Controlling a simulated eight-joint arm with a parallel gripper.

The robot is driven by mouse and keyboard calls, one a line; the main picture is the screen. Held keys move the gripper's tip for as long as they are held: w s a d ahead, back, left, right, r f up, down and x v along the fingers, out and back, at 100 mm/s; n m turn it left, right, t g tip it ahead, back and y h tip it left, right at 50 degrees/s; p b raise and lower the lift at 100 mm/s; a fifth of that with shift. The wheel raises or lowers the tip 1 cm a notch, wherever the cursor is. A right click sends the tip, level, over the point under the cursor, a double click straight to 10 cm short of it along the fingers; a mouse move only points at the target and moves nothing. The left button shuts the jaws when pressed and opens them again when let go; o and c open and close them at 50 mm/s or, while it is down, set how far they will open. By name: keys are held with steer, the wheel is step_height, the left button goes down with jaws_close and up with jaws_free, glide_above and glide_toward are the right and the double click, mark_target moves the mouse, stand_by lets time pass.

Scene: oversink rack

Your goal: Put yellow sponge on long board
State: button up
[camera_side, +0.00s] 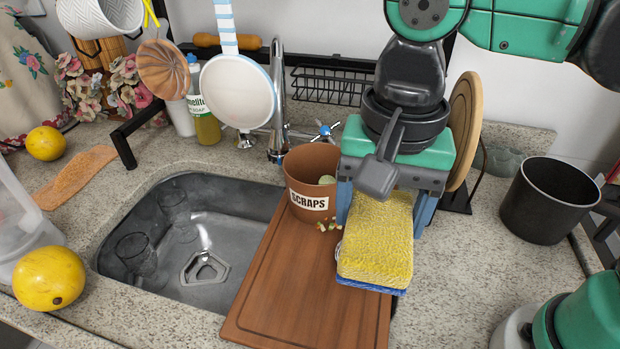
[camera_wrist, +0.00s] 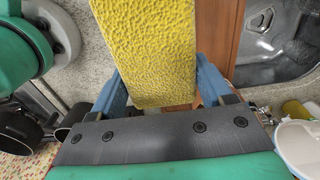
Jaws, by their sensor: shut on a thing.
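The yellow sponge (camera_side: 376,238) has a blue underside. My gripper (camera_side: 384,215) is shut on it, with one blue finger on each side. In the side view the sponge shows over the right edge of the long brown board (camera_side: 300,290); I cannot tell whether it touches the board. In the wrist view the sponge (camera_wrist: 155,50) fills the middle between my gripper's fingers (camera_wrist: 158,85). A strip of the board (camera_wrist: 217,35) shows to its right. The sponge hides part of the board's right side.
A brown SCRAPS pot (camera_side: 311,185) stands on the board's far end, close left of my gripper. The sink (camera_side: 180,235) with glasses lies left of the board. A black pot (camera_side: 548,200) stands at right. The board's near part is clear.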

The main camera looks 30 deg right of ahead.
mark_target(357, 308)
step_height(357, 308, down, 16)
steer(key=shift+f, duration=0.15)
stand_by(0.6)
steer(key=shift+f, duration=0.1)
steer(key=o, duration=1.2)
step_height(357, 308, up, 12)
steer(key=w+d+n+t, duration=0.2)
steer(key=d+n, duration=0.1)
steer(key=d, duration=0.2)
steer(key=w+d+n+t, duration=0.2)
steer(key=d+n, duration=0.1)
steer(key=d, duration=0.2)
steer(key=w+d+n+t, duration=0.2)
steer(key=d+n+t, duration=0.1)
steer(key=d, duration=0.2)
steer(key=shift+w+d, duration=0.15)
steer(key=shift+d, duration=0.05)
